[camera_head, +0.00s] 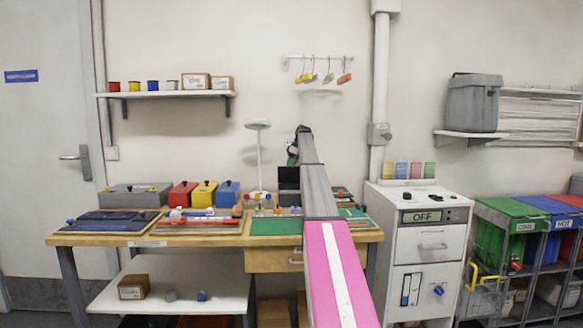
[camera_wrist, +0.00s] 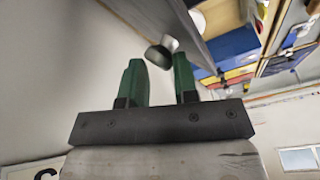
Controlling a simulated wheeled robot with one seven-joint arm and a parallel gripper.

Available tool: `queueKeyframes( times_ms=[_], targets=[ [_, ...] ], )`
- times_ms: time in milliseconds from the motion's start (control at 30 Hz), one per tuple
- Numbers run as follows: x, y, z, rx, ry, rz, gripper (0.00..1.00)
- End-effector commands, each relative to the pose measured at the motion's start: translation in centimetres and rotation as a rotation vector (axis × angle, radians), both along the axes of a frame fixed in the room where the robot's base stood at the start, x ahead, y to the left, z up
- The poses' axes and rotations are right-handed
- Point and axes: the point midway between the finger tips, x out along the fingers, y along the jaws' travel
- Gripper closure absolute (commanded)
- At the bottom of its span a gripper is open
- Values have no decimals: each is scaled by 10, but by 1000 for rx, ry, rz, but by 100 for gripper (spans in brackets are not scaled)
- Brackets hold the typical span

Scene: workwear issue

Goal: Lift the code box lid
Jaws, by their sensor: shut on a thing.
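In the wrist view, the green fingers of my gripper (camera_wrist: 158,64) are shut on a small grey knob (camera_wrist: 157,54). The knob sits by a flat grey panel (camera_wrist: 212,22), which looks like the lid and appears tilted in this view. In the head view my gripper (camera_head: 292,155) is largely hidden by my arm, above the back of the workbench. A dark box (camera_head: 288,178) stands just below it, partly covered by my arm. I cannot tell for certain that it is the code box, or how far its lid is raised.
The workbench (camera_head: 355,237) carries a red box (camera_head: 180,196), a yellow box (camera_head: 204,196), a blue box (camera_head: 228,195), a grey case (camera_head: 135,197) and a white lamp (camera_head: 259,155). A white cabinet (camera_head: 428,255) reading OFF stands to the right.

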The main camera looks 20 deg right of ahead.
Motion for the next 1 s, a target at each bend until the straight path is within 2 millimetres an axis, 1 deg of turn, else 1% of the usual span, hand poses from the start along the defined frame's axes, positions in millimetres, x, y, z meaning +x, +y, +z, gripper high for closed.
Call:
queueKeyframes(
  times_ms=[33,233,633,667,700,733,1000],
  targets=[
    [14,-8,-11,-13,2,-10,100],
    [16,-9,-11,-4,34,-8,100],
    [14,-8,-11,-2,39,-8,100],
    [14,-8,-11,-2,39,-8,69],
    [14,-8,-11,-2,39,-9,56],
    [14,-8,-11,-2,40,-10,46],
    [14,-5,-11,0,39,-10,45]
  ],
)
